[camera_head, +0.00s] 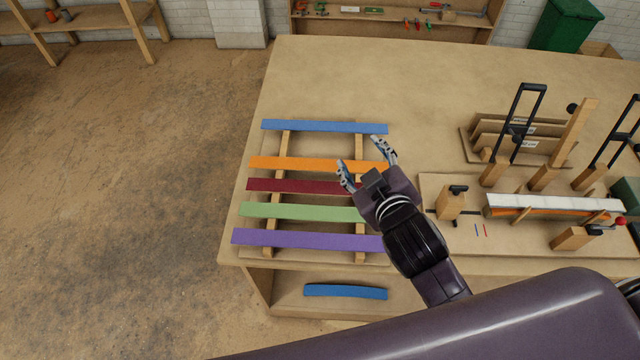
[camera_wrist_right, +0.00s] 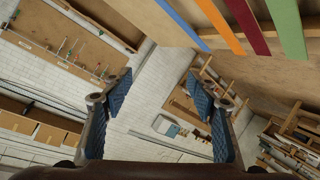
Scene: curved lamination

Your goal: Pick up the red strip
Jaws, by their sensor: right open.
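The dark red strip (camera_head: 293,186) lies across two wooden rails, between the orange strip (camera_head: 300,163) above it and the green strip (camera_head: 300,212) below it. It also shows at the top of the right wrist view (camera_wrist_right: 247,22). My right gripper (camera_head: 365,152) is open and empty in the head view, over the right end of the rack, and hides the red strip's right end. In the wrist view its two blue-padded fingers (camera_wrist_right: 160,95) stand apart with nothing between them. My left gripper is not in view.
A blue strip (camera_head: 325,127) and a purple strip (camera_head: 300,238) lie on the same rails. Another blue strip (camera_head: 345,291) lies on the shelf below the tabletop. A clamping jig with white and orange strips (camera_head: 550,204) stands at the right. The table's far part (camera_head: 400,80) is clear.

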